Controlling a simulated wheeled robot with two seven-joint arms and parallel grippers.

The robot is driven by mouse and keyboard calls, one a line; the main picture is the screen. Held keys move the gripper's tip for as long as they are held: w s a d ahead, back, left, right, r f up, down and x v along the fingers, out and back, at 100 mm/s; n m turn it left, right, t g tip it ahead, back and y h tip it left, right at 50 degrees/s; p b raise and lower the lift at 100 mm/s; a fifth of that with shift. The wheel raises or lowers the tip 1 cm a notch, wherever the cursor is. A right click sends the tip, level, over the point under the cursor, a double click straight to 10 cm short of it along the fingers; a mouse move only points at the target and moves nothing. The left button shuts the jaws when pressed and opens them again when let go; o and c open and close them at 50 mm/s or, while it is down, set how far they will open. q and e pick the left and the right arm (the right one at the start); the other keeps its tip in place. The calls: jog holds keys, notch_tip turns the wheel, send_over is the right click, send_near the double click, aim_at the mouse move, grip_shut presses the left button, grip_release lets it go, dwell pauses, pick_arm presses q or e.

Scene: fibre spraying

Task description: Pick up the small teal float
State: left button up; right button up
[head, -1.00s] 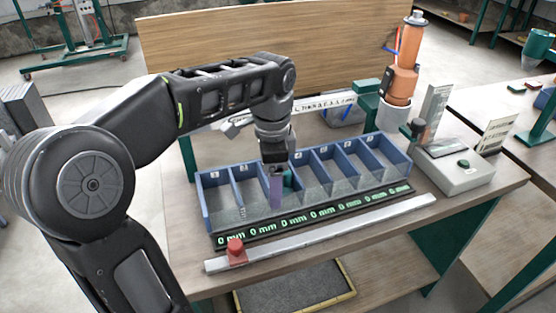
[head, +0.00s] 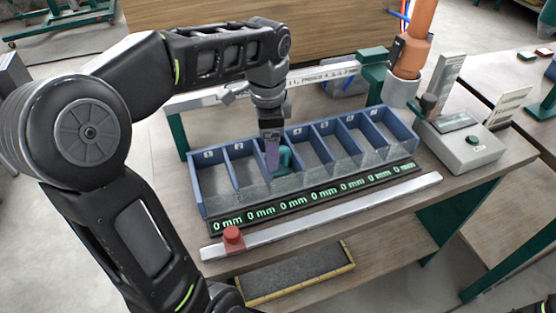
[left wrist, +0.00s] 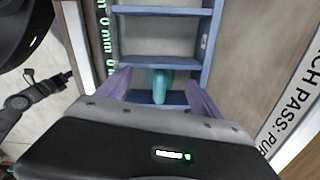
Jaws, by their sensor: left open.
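The small teal float (head: 285,158) sits in the third compartment from the left of the blue divided tray (head: 196,190). In the left wrist view, the float (left wrist: 158,85) shows between the two purple fingers of my left gripper (left wrist: 158,84). The fingers are spread, with a gap on each side of the float. In the head view, my left gripper (head: 272,155) points down into the tray, and its finger partly hides the float's left side. I cannot tell how deep the fingertips reach around it. My right gripper is not in view.
A display strip reading 0 mm (head: 310,202) runs along the tray's front, with a metal rail (head: 340,212) and red knob (head: 232,238) before it. A grey box (head: 462,145) and orange cylinder (head: 414,45) stand to the right. The other compartments look empty.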

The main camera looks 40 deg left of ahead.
pick_arm(q)
jog(key=shift+f, duration=0.2)
notch_tip(320, 180, down, 5)
jog(key=shift+w+f, duration=0.1)
dwell(0.4)
jog(key=shift+c, duration=0.3)
jog(key=c, duration=1.5)
jog(key=shift+o, duration=0.2)
notch_tip(320, 180, up, 10)
jog(key=shift+r, duration=0.1)
dwell(0.3)
